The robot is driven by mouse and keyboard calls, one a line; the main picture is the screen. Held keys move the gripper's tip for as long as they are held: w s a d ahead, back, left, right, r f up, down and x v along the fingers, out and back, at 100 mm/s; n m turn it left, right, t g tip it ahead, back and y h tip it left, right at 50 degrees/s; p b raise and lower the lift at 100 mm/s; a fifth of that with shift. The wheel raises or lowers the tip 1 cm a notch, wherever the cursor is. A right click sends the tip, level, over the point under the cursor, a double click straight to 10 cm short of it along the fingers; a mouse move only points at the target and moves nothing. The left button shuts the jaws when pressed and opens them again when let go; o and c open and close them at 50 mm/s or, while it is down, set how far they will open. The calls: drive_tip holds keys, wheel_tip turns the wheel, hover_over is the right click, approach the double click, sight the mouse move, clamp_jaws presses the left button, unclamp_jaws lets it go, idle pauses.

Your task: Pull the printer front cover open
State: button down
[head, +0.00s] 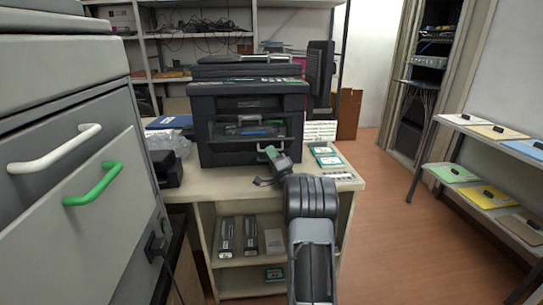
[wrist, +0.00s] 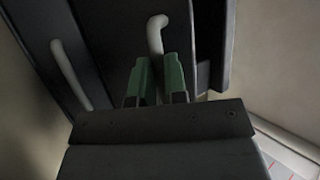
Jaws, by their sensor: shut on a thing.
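The dark printer (head: 225,155) stands on the pale table. An opening in its front shows parts inside, with blue and green bits. A cream handle (head: 269,151) shows at the lower right of this opening, and its end stands between my fingertips in the wrist view (wrist: 156,30). My gripper (head: 272,168) has green finger pads (wrist: 158,78) and is shut on this handle. How far the front cover is open I cannot tell. A second cream handle (wrist: 70,75) is on a dark panel at the left of the wrist view.
Left of the table, a large grey cabinet has a white handle (head: 54,149) and a green handle (head: 93,184). A monitor (head: 319,75) stands behind the printer. The floor (head: 410,240) at right is clear.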

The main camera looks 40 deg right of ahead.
drive_tip(key=shift+a+f, duration=0.1)
drive_tip(key=shift+f, duration=0.7)
drive_tip(key=c, duration=1.6)
unclamp_jaws()
drive_tip(key=shift+o, duration=0.8)
drive_tip(key=shift+w+f, duration=0.1)
drive_tip(key=shift+w, duration=0.05)
drive_tip(key=shift+o, duration=1.4)
drive_tip(key=shift+r, duration=0.25)
